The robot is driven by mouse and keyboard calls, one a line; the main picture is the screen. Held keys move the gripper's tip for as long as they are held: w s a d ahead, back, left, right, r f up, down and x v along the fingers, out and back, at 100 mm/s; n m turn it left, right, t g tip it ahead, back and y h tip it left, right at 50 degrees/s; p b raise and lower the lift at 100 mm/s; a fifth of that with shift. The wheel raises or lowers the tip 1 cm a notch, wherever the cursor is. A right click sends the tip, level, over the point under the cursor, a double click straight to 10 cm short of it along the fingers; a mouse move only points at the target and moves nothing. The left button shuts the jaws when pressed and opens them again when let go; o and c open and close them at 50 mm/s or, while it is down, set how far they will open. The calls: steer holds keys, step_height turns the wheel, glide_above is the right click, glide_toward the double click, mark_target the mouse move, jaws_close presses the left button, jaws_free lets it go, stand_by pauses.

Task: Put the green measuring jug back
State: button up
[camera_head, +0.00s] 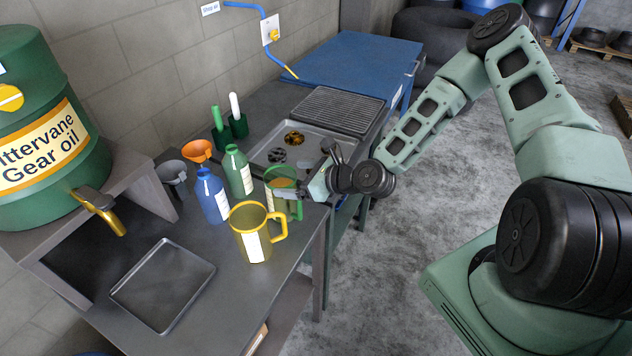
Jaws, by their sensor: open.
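The green measuring jug (283,177) stands upright on the workbench, behind and to the right of the yellow jug. It is see-through green, with something orange-brown showing through or inside it. My gripper (302,191) is at the jug's right side, close to its handle. The jaws are open. The yellow jug and the gripper partly cover the green jug, and I cannot tell whether the fingers touch it.
A yellow jug (252,232), blue bottle (211,196) and green bottle (238,172) stand close by. An orange funnel (197,150) and grey jug (171,177) are farther left. An empty tray (205,268) lies in front; a parts tray (262,150) is behind. A gear-oil drum (45,160) stands left.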

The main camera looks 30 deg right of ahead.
steer(key=b+v, duration=0.2)
steer(key=v, duration=0.6)
steer(key=s+a+n+g+h, duration=0.3)
steer(key=s+a+n+g, duration=0.45)
steer(key=n, duration=1.05)
steer(key=s+a+r+n+g+h, duration=0.1)
steer(key=s+a+r+n+h, duration=0.1)
steer(key=s+r+n, duration=0.5)
steer(key=s+a+r+n+g+h, duration=0.2)
steer(key=s+a+r+n, duration=0.1)
steer(key=s+r+n, duration=0.4)
steer(key=s+n, duration=0.2)
steer(key=n, duration=0.2)
steer(key=shift+s+r+n, duration=0.25)
steer(key=shift+r+n, duration=0.05)
steer(key=shift+r, duration=0.05)
steer(key=shift+a+f, duration=0.15)
step_height(320, 180, down, 8)
steer(key=b, duration=0.8)
